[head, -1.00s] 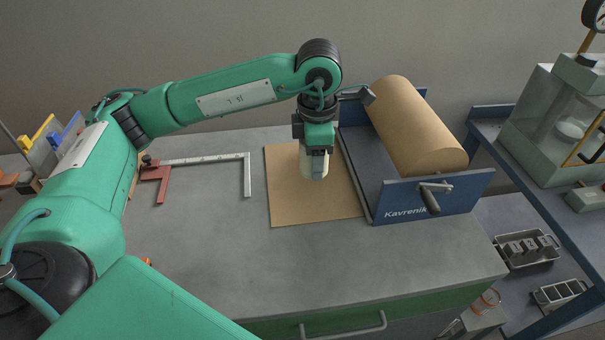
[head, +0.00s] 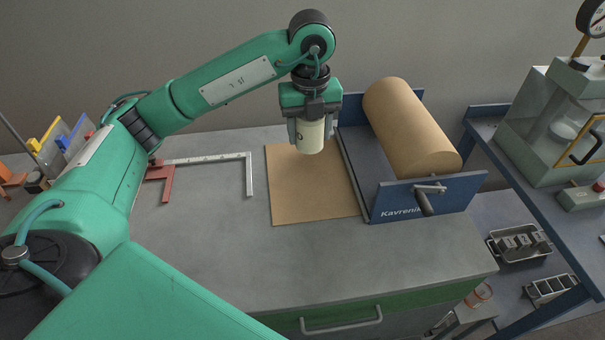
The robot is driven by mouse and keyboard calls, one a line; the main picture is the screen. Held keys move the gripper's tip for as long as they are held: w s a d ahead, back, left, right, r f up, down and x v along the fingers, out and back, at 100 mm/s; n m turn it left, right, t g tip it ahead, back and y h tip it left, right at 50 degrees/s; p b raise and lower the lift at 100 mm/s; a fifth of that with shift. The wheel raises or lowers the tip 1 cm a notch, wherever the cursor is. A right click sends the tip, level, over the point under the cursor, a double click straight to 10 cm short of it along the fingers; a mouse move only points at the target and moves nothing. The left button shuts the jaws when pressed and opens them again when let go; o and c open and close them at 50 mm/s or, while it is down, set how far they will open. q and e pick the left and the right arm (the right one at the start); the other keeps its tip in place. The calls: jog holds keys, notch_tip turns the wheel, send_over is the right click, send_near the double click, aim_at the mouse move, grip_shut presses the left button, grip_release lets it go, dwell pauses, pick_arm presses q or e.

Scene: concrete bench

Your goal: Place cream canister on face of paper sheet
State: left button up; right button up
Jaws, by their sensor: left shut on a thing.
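The cream canister (head: 311,139) is a pale cylinder held upright between the fingers of my left gripper (head: 308,128). My left gripper is shut on it, over the back part of the brown paper sheet (head: 305,198). The sheet lies flat on the grey bench, left of the paper roll stand. Whether a gap lies between the canister's base and the sheet is hard to tell; the canister appears to be above it. My right gripper is not in the view.
A blue stand (head: 428,198) with a large brown paper roll (head: 410,128) is right of the sheet. A metal square with a red part (head: 249,174) lies to the left. The bench front (head: 250,265) is bare.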

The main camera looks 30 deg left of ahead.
pick_arm(q)
jog(key=shift+w+a+r+n, duration=0.1)
jog(key=shift+r+n, duration=0.1)
jog(key=shift+n, duration=0.5)
jog(key=shift+f, duration=0.3)
notch_tip(320, 180, down, 15)
jog(key=shift+f, duration=0.1)
notch_tip(320, 180, down, 4)
jog(key=shift+f, duration=0.1)
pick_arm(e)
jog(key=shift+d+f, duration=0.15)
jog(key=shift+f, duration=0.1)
pick_arm(q)
jog(key=shift+f, duration=0.15)
